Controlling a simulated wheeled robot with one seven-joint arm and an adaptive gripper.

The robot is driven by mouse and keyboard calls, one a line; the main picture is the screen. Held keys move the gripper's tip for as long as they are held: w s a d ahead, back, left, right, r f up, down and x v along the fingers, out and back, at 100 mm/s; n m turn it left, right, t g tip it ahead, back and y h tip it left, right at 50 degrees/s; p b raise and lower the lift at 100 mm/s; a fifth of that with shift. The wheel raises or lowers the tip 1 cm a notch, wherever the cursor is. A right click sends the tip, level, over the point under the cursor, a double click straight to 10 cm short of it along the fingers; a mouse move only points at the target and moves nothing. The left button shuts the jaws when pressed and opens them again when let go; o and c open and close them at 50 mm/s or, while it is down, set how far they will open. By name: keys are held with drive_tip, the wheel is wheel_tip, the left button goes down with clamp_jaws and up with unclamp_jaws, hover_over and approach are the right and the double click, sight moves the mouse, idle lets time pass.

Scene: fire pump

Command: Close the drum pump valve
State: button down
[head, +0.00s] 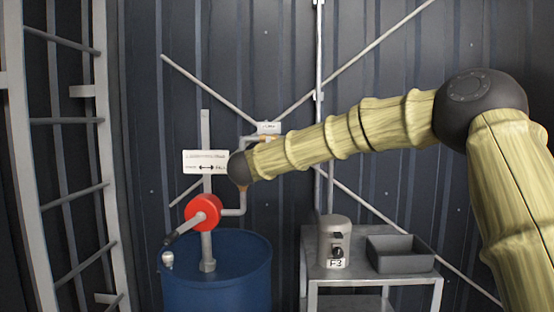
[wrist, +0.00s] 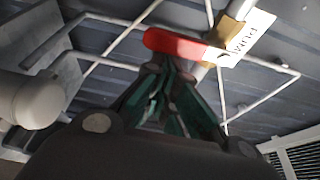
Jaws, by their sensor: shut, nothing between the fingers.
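In the wrist view the drum pump valve shows a red lever handle (wrist: 178,45), a brass-coloured body (wrist: 231,28) and a white tag reading PUMP (wrist: 250,33). The lever lies across the picture just beyond my fingertips. My gripper (wrist: 168,72) is shut and empty; whether its tips touch the lever I cannot tell. In the head view the tag (head: 268,128) hangs on the pipe above the blue drum (head: 214,285). My arm's dark joint covers part of that pipe, and my fingers and the red lever are hidden there.
The drum carries a pump with a round red part (head: 203,212) and a crank arm. A metal cart (head: 325,270) at right holds a grey device (head: 334,240) and a grey bin (head: 400,254). A ladder (head: 70,160) stands at left.

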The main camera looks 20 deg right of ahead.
drive_tip(key=s+a+b, duration=0.1)
drive_tip(key=s+a, duration=0.1)
drive_tip(key=s, duration=0.7)
drive_tip(key=shift+s+b, duration=0.15)
drive_tip(key=shift+b, duration=0.15)
idle(0.4)
